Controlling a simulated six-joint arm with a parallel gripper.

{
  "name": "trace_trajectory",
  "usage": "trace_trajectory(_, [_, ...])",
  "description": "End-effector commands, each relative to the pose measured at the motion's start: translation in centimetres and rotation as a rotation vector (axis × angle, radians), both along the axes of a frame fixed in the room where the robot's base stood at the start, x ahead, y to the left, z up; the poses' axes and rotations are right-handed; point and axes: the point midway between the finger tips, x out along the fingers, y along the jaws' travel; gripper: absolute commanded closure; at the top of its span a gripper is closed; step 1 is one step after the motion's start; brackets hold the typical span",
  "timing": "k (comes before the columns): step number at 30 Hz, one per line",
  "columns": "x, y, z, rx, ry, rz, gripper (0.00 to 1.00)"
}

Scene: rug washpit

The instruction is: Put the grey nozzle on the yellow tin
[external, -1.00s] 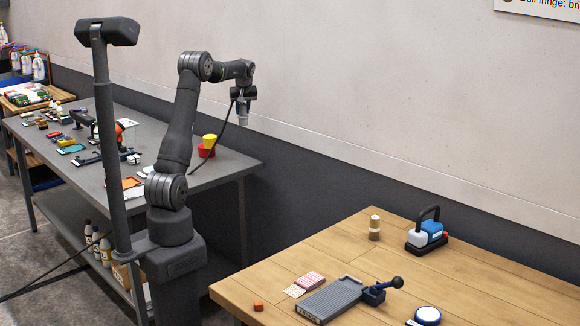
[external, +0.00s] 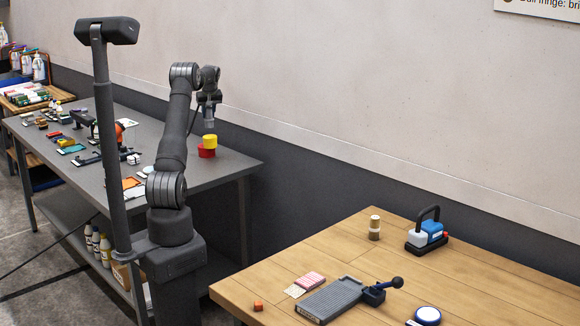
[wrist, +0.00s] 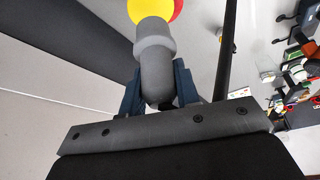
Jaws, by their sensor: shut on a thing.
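The grey nozzle (wrist: 155,65) is held between the jaws of my gripper (wrist: 158,90) in the wrist view, its wider collar pointing away from the jaws. In the external view my gripper (external: 208,103) is above the grey bench, with the nozzle (external: 209,122) hanging below it. The yellow tin (external: 210,141) sits on a red tin (external: 206,152) near the bench's right end. The nozzle is just above the yellow tin there; whether they touch I cannot tell. In the wrist view the yellow tin (wrist: 146,9) shows beyond the nozzle, partly hidden by it.
The grey bench (external: 232,165) has bare room right of the red tin. Several small tools and pads lie along its left part. A wall (external: 350,110) runs close behind.

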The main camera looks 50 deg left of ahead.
Motion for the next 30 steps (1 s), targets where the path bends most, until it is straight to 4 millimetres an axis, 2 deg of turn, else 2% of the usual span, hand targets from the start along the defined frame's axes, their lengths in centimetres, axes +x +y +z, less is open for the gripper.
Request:
trace_trajectory(4, [0.0, 0.2, -0.9, 0.000, 0.000, -0.001, 0.95])
trace_trajectory(10, [0.0, 0.2, -3.8, 0.001, 0.002, -0.001, 0.95])
trace_trajectory(22, [0.0, 0.2, -4.4, 0.001, 0.000, -0.001, 0.95])
trace_trajectory(23, [0.0, 0.2, -4.4, 0.001, 0.000, 0.000, 0.65])
trace_trajectory(25, [0.0, 0.2, -4.3, 0.001, 0.000, 0.000, 0.51])
trace_trajectory(30, [0.0, 0.2, -4.3, 0.001, 0.000, 0.000, 0.49])
